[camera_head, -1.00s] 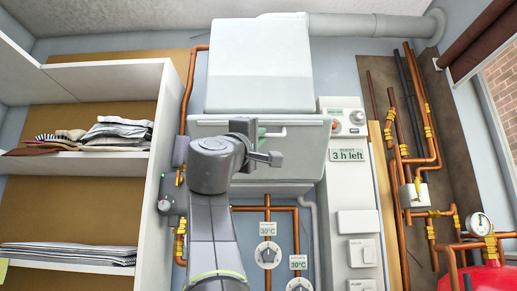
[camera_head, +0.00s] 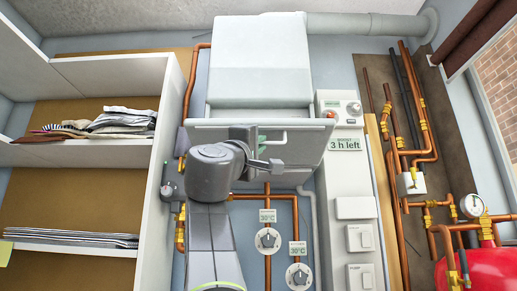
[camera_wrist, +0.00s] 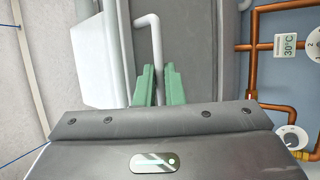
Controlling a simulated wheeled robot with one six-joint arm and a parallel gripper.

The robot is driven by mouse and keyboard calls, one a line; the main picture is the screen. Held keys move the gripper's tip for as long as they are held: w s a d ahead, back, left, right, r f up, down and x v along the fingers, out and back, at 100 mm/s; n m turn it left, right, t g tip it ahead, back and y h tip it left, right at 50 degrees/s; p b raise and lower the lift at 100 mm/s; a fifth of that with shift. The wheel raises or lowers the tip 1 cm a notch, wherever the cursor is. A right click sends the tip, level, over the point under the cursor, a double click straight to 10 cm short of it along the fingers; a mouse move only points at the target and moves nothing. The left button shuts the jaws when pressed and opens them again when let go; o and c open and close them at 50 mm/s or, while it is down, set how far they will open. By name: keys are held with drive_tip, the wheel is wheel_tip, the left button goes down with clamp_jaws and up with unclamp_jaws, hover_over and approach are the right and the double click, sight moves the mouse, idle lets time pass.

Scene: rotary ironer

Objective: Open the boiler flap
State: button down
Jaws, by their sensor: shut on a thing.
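The white boiler (camera_head: 262,60) hangs on the wall in the upper middle of the head view. Its grey flap (camera_head: 308,150) is at the lower front. The flap's top edge stands out from the boiler body, so it looks tilted outward and partly open. A pale bar handle (camera_head: 277,138) sits on the flap and shows in the wrist view (camera_wrist: 153,35). My gripper (camera_wrist: 159,72) has its green fingers on both sides of the handle bar, shut on it. In the head view my wrist hides part of the flap and most of the gripper (camera_head: 262,138).
A white shelf unit (camera_head: 152,200) with folded cloths stands at the left. Copper pipes and dials (camera_head: 268,240) are below the flap. A white control panel (camera_head: 345,190) reading "3 h left" is close on the right. A red tank (camera_head: 480,270) is at lower right.

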drive_tip(key=shift+w+a+f, duration=0.1)
drive_tip(key=shift+w, duration=0.1)
drive_tip(key=c, duration=1.5)
unclamp_jaws()
drive_tip(key=shift+w, duration=0.2)
drive_tip(key=shift+c, duration=0.2)
drive_tip(key=shift+s, duration=0.1)
drive_tip(key=b+v, duration=0.1)
drive_tip(key=v, duration=1.2)
drive_tip(key=shift+s+f, duration=0.2)
drive_tip(key=shift+s, duration=0.15)
drive_tip(key=shift+a, duration=0.1)
